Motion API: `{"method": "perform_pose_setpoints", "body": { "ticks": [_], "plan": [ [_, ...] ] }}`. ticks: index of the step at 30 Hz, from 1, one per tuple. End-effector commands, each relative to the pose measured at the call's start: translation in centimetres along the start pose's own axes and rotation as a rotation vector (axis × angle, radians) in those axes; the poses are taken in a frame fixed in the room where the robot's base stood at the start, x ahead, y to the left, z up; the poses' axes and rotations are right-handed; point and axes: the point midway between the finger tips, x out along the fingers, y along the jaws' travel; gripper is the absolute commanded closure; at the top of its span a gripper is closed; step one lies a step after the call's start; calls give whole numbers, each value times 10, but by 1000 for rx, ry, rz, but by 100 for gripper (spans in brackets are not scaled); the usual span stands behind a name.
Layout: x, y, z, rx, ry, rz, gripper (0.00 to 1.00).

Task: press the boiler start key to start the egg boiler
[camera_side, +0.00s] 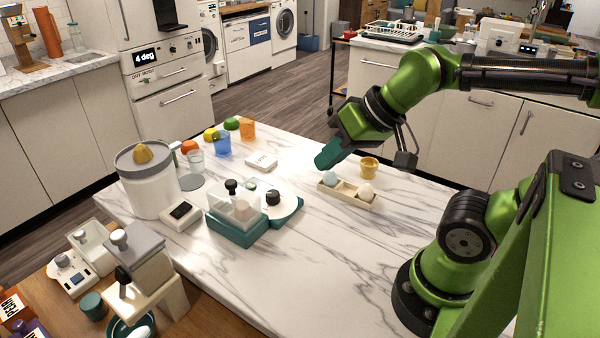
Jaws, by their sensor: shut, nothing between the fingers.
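A unit with a teal base (236,234) and a pale see-through cover with a dark knob stands left of centre on the marble counter; it looks like the egg boiler. I cannot make out a start key on it. A white round piece (290,207) with a black knob (273,198) sits against its right side. My gripper (322,163), with teal fingers, is shut and empty. It hangs above the counter, to the right of and behind the teal unit, clear of it. A beige tray (356,201) with two eggs, one bluish (330,178) and one cream (366,192), lies below and right of my gripper.
A yellow cup (369,167) stands behind the tray. A white juicer-like pot (150,190) and a small box with a dark display (180,213) stand left of the teal unit. A flat white box (261,163) lies behind it. The counter's front middle is clear.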

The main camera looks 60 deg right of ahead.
Motion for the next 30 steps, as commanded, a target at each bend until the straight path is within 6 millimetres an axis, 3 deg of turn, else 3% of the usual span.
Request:
{"method": "perform_pose_setpoints", "body": {
  "ticks": [25,30],
  "plan": [
    [0,0,0,0,0,0,100],
    [10,5,2,16,-42,21,100]
  ]
}}
